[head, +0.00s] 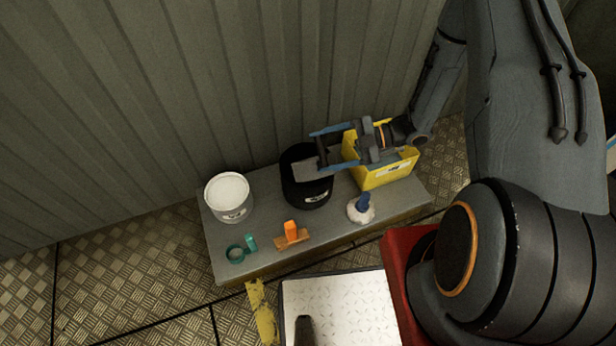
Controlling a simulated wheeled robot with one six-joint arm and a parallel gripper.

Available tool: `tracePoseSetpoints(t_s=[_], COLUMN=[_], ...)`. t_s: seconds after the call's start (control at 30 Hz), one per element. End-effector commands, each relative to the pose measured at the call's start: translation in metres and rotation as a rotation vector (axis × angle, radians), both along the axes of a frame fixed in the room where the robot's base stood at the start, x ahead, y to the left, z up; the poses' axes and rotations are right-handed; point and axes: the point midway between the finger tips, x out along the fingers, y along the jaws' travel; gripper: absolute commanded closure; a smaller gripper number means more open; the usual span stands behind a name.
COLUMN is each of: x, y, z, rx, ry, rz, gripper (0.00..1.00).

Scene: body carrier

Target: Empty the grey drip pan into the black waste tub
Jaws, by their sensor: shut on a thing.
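The black waste tub (307,193) stands on the grey bench (225,262), between a white tub and a yellow bin. My gripper (321,151) reaches in from the right over the black tub, its blue fingers shut on a dark part that appears to be the handle of the grey drip pan (306,170). The pan is small in view and sits over the tub's opening, seemingly tilted. The pan's inside and any contents cannot be made out. The pan and fingers hide part of the tub's mouth.
A white tub (229,197) stands at the left and a yellow bin (382,174) at the right, under my wrist. A ribbed wall (200,80) rises behind.

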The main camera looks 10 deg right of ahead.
Motion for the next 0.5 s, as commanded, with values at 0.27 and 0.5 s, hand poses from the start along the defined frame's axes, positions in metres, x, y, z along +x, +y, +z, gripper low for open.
tracePoseSetpoints(t_s=[0.27,0.5], x=[0.006,0.013], y=[0.001,0.002], z=[0.002,0.004], rx=[-0.006,-0.014], ry=[0.028,0.061], rz=[0.001,0.001], gripper=[0.68,0.68])
